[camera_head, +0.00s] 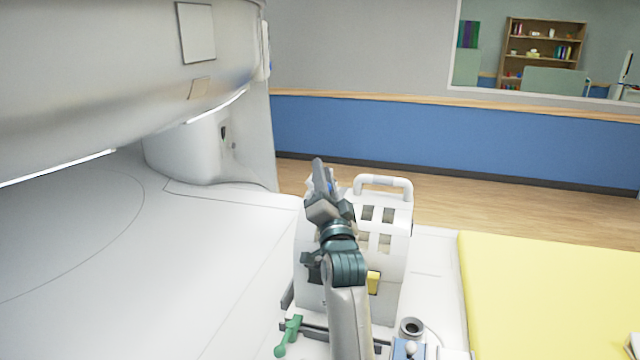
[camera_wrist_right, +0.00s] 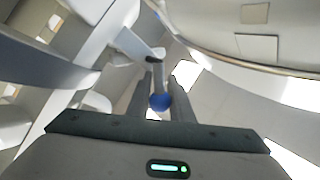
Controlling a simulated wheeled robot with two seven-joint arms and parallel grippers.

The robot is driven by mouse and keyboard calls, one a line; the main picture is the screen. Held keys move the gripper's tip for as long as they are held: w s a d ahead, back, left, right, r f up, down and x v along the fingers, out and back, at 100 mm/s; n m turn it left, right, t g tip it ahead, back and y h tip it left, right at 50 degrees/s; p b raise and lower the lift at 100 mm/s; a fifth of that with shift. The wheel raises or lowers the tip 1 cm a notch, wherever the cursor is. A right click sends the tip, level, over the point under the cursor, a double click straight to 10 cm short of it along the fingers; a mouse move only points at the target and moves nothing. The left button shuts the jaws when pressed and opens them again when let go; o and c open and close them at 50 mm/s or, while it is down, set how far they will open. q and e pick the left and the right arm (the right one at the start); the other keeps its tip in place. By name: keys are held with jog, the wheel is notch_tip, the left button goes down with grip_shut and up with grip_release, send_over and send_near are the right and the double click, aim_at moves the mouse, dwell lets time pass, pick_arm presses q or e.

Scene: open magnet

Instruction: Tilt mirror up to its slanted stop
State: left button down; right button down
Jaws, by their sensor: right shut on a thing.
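A white frame (camera_head: 392,222) with square openings and a top handle stands upright on the white table. My right gripper (camera_head: 320,174) is at its upper left. In the right wrist view its fingers (camera_wrist_right: 160,92) are shut on a round blue knob (camera_wrist_right: 160,103). A grey bar with a dark end (camera_wrist_right: 148,62) shows just beyond the knob. A bright pale panel (camera_wrist_right: 185,74), possibly the mirror, lies beside the fingertips; its tilt cannot be told. In the head view my gripper and arm hide most of the knob and the frame's left part. My left gripper is not in view.
The large white magnet housing (camera_head: 110,70) overhangs at the left. A green lever (camera_head: 289,335) and a yellow piece (camera_head: 374,282) are low by the frame. A dark ring (camera_head: 411,327) and a blue block (camera_head: 402,352) are at the front. A yellow mattress (camera_head: 550,290) lies right.

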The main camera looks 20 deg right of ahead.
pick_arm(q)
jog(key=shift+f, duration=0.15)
pick_arm(e)
jog(key=shift+f, duration=0.1)
jog(key=c, duration=1.6)
grip_release()
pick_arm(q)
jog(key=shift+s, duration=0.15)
pick_arm(e)
jog(key=shift+s+f, duration=0.1)
